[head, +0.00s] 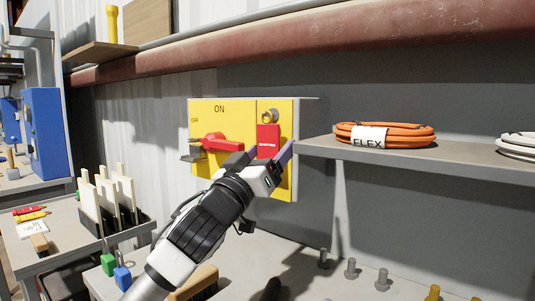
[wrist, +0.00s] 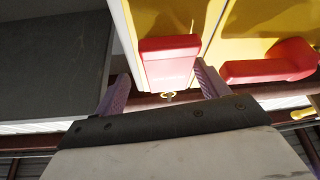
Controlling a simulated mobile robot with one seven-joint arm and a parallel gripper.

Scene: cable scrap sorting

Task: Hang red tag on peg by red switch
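A red tag (head: 268,139) with small lettering hangs upright against the yellow switch panel (head: 230,108), just below a brass-coloured peg (head: 269,116). The red switch (head: 215,142) is to the left of the tag, its handle sideways. My gripper (head: 269,152) is at the tag's lower part. In the wrist view, which is upside down, the two purple fingers (wrist: 162,87) stand apart on either side of the tag (wrist: 170,48). A gap shows at the left finger. The right finger is close to the tag; I cannot tell if it touches. How the tag sits on the peg is unclear.
A grey shelf (head: 463,163) to the right carries an orange cable coil (head: 390,134) and a white coil (head: 517,146). A rusty pipe (head: 330,42) runs above the panel. Below are bench pegs (head: 351,268), green and blue padlocks (head: 122,277), and a rack of white plates (head: 108,205).

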